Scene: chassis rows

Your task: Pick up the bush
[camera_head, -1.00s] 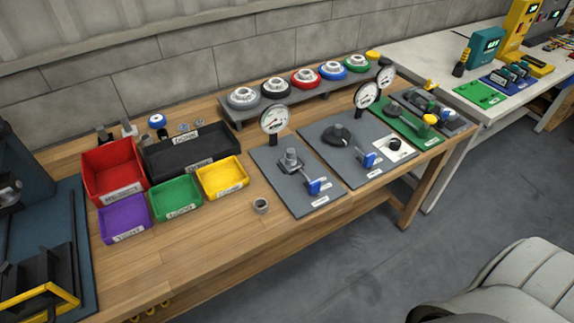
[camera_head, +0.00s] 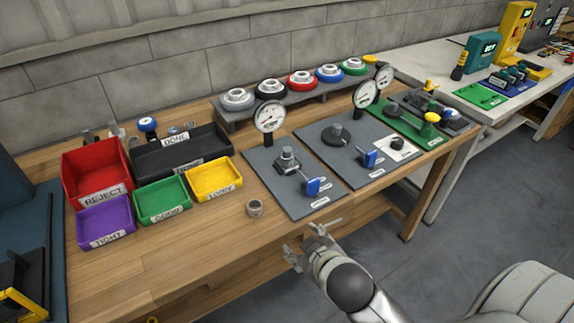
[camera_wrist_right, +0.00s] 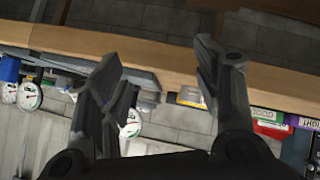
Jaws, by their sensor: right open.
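The bush (camera_head: 255,208), a small grey ring, stands on the wooden bench in front of the yellow bin and left of the nearest gauge plate. My right gripper (camera_head: 308,243) is at the bench's front edge, to the right of the bush and nearer the camera, apart from it. Its fingers are spread with nothing between them. In the right wrist view the open fingers (camera_wrist_right: 158,55) show against the bench edge, and I cannot make out the bush for sure. My left gripper is not in view.
Bins stand behind and left of the bush: yellow (camera_head: 214,180), green (camera_head: 163,200), purple (camera_head: 105,222), red (camera_head: 97,172) and a black tray (camera_head: 150,160). The grey gauge plate (camera_head: 300,205) with a blue-handled clamp lies to its right. Bare wood lies in front of the bush.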

